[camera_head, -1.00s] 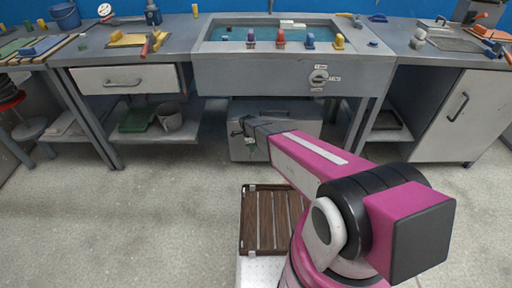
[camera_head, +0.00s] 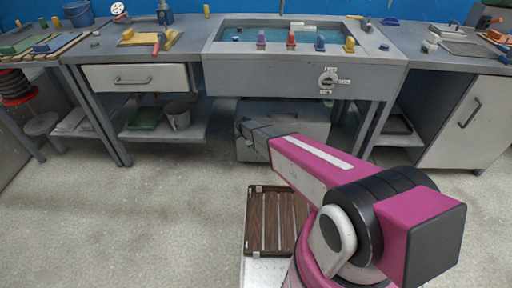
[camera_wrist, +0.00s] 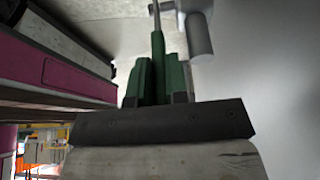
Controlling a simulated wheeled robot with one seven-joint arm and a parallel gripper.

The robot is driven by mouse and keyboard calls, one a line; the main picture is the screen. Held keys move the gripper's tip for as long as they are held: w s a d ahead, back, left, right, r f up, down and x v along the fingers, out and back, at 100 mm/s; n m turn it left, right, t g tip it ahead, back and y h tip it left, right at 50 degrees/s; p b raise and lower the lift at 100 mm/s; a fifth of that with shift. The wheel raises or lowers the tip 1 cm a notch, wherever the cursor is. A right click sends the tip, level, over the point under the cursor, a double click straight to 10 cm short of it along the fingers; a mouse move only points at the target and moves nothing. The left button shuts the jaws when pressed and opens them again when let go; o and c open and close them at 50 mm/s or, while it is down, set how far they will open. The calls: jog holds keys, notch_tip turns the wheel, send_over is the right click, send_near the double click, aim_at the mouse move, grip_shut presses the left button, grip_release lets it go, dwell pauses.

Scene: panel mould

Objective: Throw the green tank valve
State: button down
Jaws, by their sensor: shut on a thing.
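In the wrist view, the green valve (camera_wrist: 158,62) shows as a narrow green lever, with a thin rod running up from it toward a grey cylinder fitting. My gripper (camera_wrist: 160,80) is shut on this green part, and the green pieces beside it look like its fingers. In the head view, my gripper (camera_head: 241,130) is low, by the left edge of the grey box (camera_head: 300,122) under the sink. It is too small there for the valve and its grip to be made out.
A sink bench (camera_head: 290,84) with a white dial (camera_head: 328,78) stands above the gripper. A shelf with a grey bucket (camera_head: 178,115) is at left, and a white cabinet (camera_head: 465,125) at right. A brown slatted panel (camera_head: 272,220) lies in front. The floor at left is clear.

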jog(key=c, duration=1.1)
grip_release()
